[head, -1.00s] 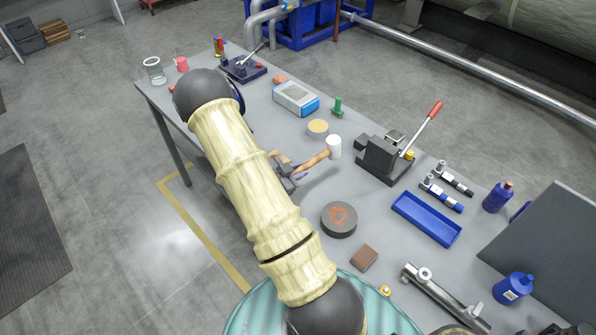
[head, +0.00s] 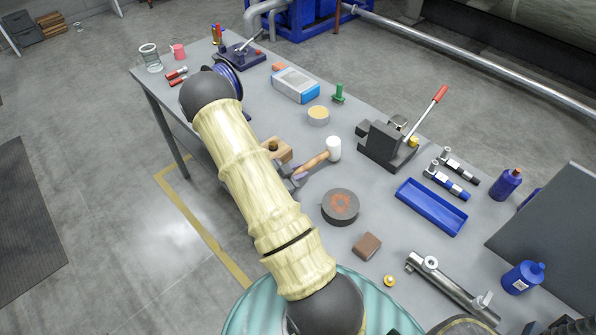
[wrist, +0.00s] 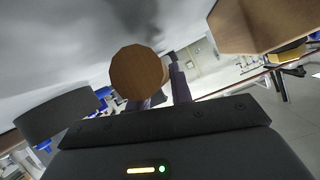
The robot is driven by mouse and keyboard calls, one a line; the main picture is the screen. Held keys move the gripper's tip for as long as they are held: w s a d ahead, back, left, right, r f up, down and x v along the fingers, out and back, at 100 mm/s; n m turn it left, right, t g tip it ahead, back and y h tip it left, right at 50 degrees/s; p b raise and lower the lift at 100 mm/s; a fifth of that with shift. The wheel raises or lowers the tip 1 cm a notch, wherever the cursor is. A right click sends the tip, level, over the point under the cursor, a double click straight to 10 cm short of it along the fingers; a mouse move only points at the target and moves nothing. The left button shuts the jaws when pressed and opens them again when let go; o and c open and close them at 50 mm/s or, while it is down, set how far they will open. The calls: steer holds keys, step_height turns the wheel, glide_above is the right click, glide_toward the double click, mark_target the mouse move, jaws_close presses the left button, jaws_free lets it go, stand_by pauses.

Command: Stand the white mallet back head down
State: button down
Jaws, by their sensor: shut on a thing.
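The white mallet shows in the head view, with its white head (head: 334,149) to the right and its wooden handle (head: 314,164) running down and left into my gripper (head: 292,177). My gripper is shut on the handle, partly hidden behind my arm. The handle looks slanted, not upright. I cannot tell whether the head touches the bench. In the wrist view, the handle's round wooden end (wrist: 138,73) faces the camera beside the dark fingers (wrist: 166,88).
A wooden block with a hole (head: 277,150) stands close to my gripper. A dark round disc (head: 340,207), a yellow-topped tub (head: 318,115) and a black lever press (head: 390,145) surround the mallet on the grey bench (head: 300,225). Bare bench lies between the mallet and the disc.

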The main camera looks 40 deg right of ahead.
steer(key=shift+w+a+f, duration=0.1)
steer(key=shift+w+f, duration=0.1)
steer(key=shift+f, duration=0.1)
stand_by(0.4)
steer(key=shift+f+b, duration=0.2)
steer(key=shift+b, duration=0.2)
steer(key=c, duration=1.2)
jaws_free()
steer(key=shift+s, duration=0.2)
steer(key=shift+o, duration=0.2)
steer(key=shift+a+r, duration=0.2)
steer(key=shift+a, duration=0.2)
steer(key=b+v, duration=0.2)
steer(key=v, duration=1.4)
steer(key=shift+r, duration=0.2)
steer(key=shift+a, duration=0.1)
